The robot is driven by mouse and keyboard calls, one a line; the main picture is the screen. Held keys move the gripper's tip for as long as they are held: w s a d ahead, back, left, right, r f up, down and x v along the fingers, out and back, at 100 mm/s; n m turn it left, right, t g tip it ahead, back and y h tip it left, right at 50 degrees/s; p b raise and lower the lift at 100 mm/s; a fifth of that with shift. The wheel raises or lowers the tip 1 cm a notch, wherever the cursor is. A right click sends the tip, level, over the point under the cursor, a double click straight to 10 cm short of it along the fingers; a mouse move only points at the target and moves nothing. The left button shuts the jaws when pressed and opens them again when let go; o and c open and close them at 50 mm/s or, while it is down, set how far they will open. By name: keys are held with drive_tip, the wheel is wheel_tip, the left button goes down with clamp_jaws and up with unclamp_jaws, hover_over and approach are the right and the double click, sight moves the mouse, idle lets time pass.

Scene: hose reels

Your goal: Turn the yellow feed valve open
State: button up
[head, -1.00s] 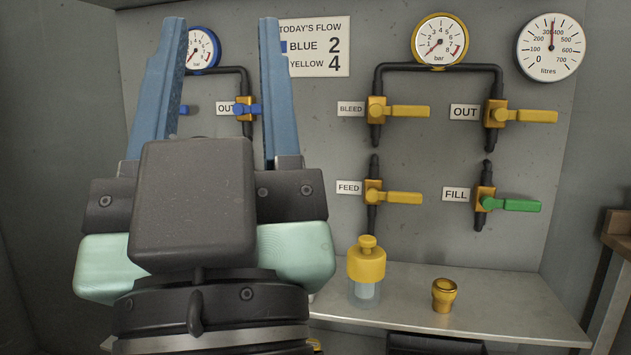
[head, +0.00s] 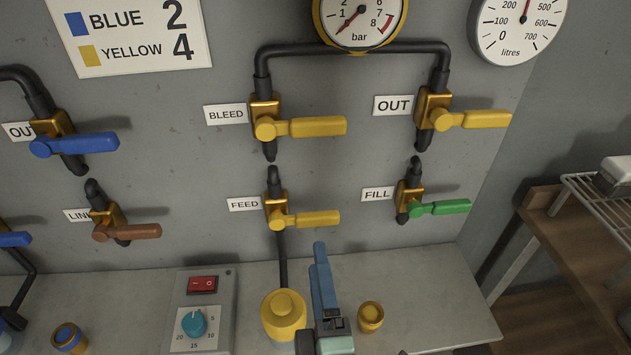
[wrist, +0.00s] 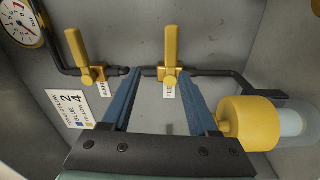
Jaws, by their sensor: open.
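The yellow feed valve (head: 310,219) is on the wall beside the FEED label (head: 244,204). Its lever points right, across the upright pipe. In the wrist view, the feed valve lever (wrist: 171,45) stands beyond the fingertips, roughly between them and apart from them. My gripper (head: 320,248) is below the lever in the head view, seen edge-on. The wrist view shows my gripper (wrist: 161,71) open, with its two blue fingers spread and nothing between them.
The yellow bleed valve (head: 315,127) is above the feed valve, and the green fill valve (head: 445,208) is to its right. A yellow-topped bottle (head: 284,312) and a brass cup (head: 370,317) stand on the shelf near my gripper. A switch box (head: 203,308) is left.

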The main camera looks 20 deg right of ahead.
sight(318, 223)
drive_tip(key=shift+n+g, duration=0.3)
drive_tip(key=shift+n, duration=0.2)
drive_tip(key=x, duration=0.3)
drive_tip(key=f+x, duration=0.1)
drive_tip(key=x, duration=0.3)
drive_tip(key=d+p+x, duration=0.1)
drive_tip(key=x, duration=0.3)
drive_tip(key=shift+d+f, duration=0.15)
drive_tip(key=shift+f, duration=0.1)
clamp_jaws()
idle(0.9)
